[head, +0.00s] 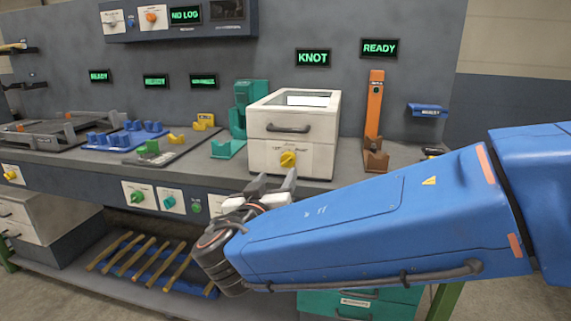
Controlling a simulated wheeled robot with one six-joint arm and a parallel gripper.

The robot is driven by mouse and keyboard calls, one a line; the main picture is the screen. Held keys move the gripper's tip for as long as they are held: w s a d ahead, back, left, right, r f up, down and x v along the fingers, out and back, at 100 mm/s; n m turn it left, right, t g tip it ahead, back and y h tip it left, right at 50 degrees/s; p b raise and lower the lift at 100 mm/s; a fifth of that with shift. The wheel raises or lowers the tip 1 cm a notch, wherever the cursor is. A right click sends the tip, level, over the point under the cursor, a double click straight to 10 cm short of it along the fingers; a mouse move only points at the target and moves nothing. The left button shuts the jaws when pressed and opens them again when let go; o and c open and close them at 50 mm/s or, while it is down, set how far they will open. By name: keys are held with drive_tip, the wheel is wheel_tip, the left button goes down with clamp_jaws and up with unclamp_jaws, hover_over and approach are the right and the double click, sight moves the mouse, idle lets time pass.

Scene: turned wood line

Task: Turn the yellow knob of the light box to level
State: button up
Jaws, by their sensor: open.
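The light box (264,158) is a white box with a handle on its upper front, standing on the grey bench below a green "KNOT" display (313,57). Its yellow knob (288,159) is on the lower front face, and its pointer appears turned to a slant; the marks around it are too small to read. My gripper (276,183) is open and empty, just below and in front of the knob. Its fingers point up toward the box front and appear apart from the knob. My blue arm comes in from the right.
An orange stand (375,125) is right of the box and a teal stand (240,115) is left of it. Yellow, green and blue fixtures fill the left bench. Other knobs sit on the bench's front panel, including a green one (137,196). Wooden sticks (145,260) lie on the lower shelf.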

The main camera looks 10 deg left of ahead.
sight(286, 162)
drive_tip(key=w, duration=0.9)
drive_tip(key=shift+w+d, duration=0.35)
drive_tip(key=shift+d, duration=0.05)
drive_tip(key=shift+c, duration=0.4)
drive_tip(key=c, duration=1)
